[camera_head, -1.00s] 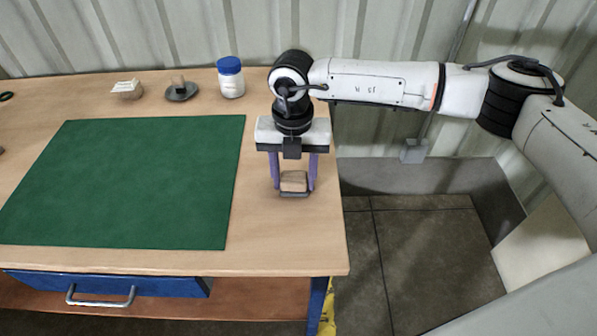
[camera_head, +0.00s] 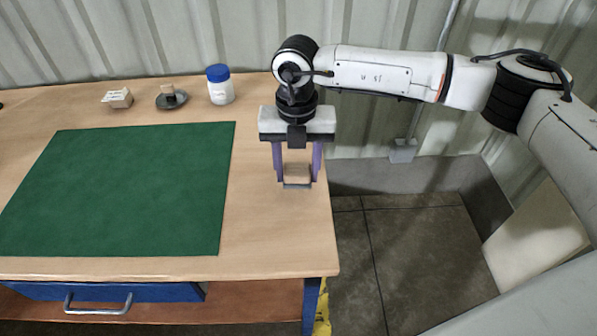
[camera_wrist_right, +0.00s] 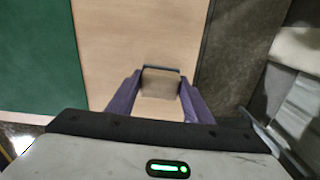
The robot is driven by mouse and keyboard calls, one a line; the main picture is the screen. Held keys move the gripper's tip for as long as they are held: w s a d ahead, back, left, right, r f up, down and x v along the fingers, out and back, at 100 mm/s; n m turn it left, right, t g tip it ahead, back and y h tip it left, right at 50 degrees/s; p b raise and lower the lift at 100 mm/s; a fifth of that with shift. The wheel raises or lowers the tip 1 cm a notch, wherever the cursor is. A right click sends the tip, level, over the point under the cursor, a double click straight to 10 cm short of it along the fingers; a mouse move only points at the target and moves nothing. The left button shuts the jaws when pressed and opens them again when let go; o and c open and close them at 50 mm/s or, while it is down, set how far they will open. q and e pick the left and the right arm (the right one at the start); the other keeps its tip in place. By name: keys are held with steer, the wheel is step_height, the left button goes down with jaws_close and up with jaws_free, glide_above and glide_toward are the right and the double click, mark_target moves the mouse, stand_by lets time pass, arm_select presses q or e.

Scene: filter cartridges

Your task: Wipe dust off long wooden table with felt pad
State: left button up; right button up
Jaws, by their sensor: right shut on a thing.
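The felt pad is a wooden block with a thin dark base (camera_head: 297,177). It also shows in the right wrist view (camera_wrist_right: 160,83). My right gripper (camera_head: 298,172) is shut on the block, one purple finger on each side, pointing straight down. The pad is at or just above the bare right end of the long wooden table (camera_head: 270,230), near its right edge; I cannot tell whether its base touches. No distinct dust shows on the wood. My left gripper is not in view.
A green mat (camera_head: 120,190) covers the table's left and middle. Along the back stand a blue-lidded white jar (camera_head: 220,86), a dark dish with a small block (camera_head: 171,98) and a small card box (camera_head: 118,98). A blue drawer (camera_head: 150,293) hangs below the front edge.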

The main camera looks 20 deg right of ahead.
steer(key=shift+r+p, duration=0.95)
steer(key=shift+r, duration=1.1)
